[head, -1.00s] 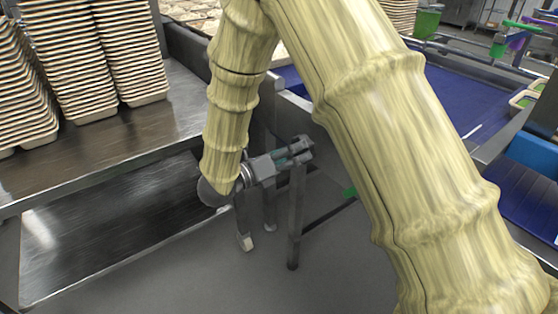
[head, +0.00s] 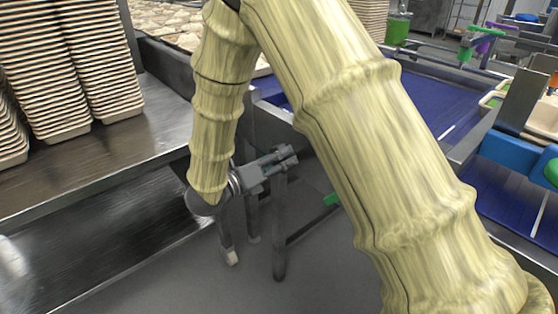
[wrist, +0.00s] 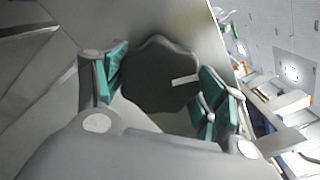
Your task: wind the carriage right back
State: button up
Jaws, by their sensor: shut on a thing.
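A dark, lobed knob (wrist: 160,75) with a white mark on its face shows in the wrist view between my two green-padded fingers. My gripper (wrist: 163,92) is shut on this knob, with one finger on each side. In the head view, my gripper (head: 286,157) is low, beside the frame of the blue conveyor. The knob cannot be made out there. I cannot pick out the carriage in either view.
Stacks of trays (head: 60,70) stand on a steel table (head: 150,130) at left. A blue conveyor belt (head: 435,105) runs behind my arm. Dark support legs (head: 279,235) stand just below my gripper. Bare floor lies in front.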

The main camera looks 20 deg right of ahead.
jog(key=shift+f+b, duration=0.15)
jog(key=shift+b, duration=0.35)
jog(key=m+b, duration=0.2)
jog(key=b, duration=0.1)
jog(key=shift+m+b, duration=0.6)
jog(key=shift+b, duration=0.4)
jog(key=shift+m+b, duration=0.4)
jog(key=shift+b, duration=0.6)
jog(key=m+b, duration=0.2)
jog(key=b, duration=0.3)
jog(key=shift+m+b, duration=0.6)
jog(key=shift+b, duration=0.6)
jog(key=m+b, duration=0.2)
jog(key=b, duration=0.3)
jog(key=shift+b, duration=0.6)
